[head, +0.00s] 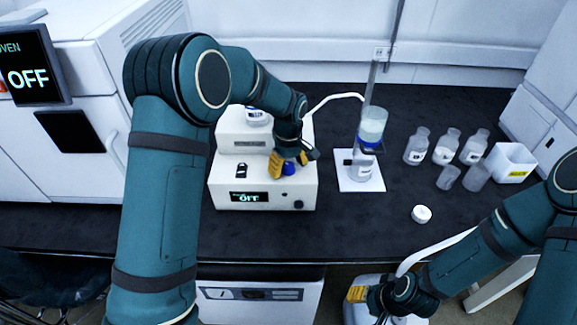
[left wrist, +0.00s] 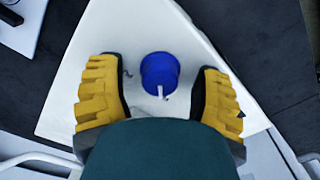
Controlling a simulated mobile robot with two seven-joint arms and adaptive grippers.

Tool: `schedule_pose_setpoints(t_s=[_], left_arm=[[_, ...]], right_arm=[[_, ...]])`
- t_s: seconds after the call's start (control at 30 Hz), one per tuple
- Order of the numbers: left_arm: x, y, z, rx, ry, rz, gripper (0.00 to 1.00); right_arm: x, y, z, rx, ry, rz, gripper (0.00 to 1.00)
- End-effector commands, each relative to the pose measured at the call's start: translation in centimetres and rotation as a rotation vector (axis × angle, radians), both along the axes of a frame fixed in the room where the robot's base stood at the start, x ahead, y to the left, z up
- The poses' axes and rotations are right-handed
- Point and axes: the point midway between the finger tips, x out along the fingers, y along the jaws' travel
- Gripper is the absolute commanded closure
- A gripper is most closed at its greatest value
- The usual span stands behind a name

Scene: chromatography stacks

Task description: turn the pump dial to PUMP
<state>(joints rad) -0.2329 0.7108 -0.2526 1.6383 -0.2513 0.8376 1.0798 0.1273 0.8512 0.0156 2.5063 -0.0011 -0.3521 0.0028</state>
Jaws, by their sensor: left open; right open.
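The pump (head: 262,190) is a white box on the black bench, with a small display (head: 249,197) reading OFF in green. Its blue dial (head: 289,168) sits on the top face, partly hidden by my left gripper (head: 290,163) in the head view. In the left wrist view the blue dial (left wrist: 160,73) with a white pointer lies between the yellow fingers of my left gripper (left wrist: 160,95). The fingers are open, with a gap on both sides of the dial. My right gripper (head: 377,295) is open and empty, low in front of the bench.
A stand (head: 362,183) holding a blue-collared bottle (head: 372,125) is right of the pump. An oven (head: 75,100) reading OFF is at left.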

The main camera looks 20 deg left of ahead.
Motion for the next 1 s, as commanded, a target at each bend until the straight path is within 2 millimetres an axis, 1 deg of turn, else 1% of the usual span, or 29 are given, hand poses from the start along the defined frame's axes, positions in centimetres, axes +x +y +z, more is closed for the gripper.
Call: schedule_pose_setpoints(t_s=[0.17, 0.2, 0.27, 0.3, 0.37, 0.57, 0.77, 1.0], left_arm=[[-0.01, 0.01, 0.0, 0.0, 0.0, 0.0, 0.34], [-0.01, 0.01, 0.01, 0.0, 0.0, 0.0, 0.43], [-0.01, 0.01, 0.01, 0.0, 0.0, 0.0, 0.64], [-0.01, 0.01, 0.01, 0.0, 0.0, 0.0, 0.78], [-0.01, 0.01, 0.01, 0.0, 0.0, 0.0, 0.99], [-0.02, 0.01, 0.02, 0.001, 0.001, -0.003, 1.0], [-0.02, 0.02, 0.05, 0.0, 0.001, -0.045, 1.0], [-0.05, 0.07, 0.08, 0.0, 0.003, -0.191, 1.0]], right_arm=[[0.02, 0.0, 0.01, 0.0, 0.0, 0.0, 0.53], [0.02, 0.0, 0.01, 0.0, 0.0, 0.0, 0.53], [0.02, 0.0, 0.01, 0.0, 0.0, 0.0, 0.53], [0.02, 0.0, 0.01, 0.0, 0.0, 0.0, 0.53], [0.02, 0.0, 0.01, 0.0, 0.0, 0.0, 0.53], [0.01, 0.0, 0.03, 0.0, 0.0, 0.0, 0.53], [-0.02, 0.0, 0.26, 0.0, 0.001, 0.0, 0.53], [-0.14, 0.02, 0.92, 0.001, 0.004, 0.0, 0.53]])
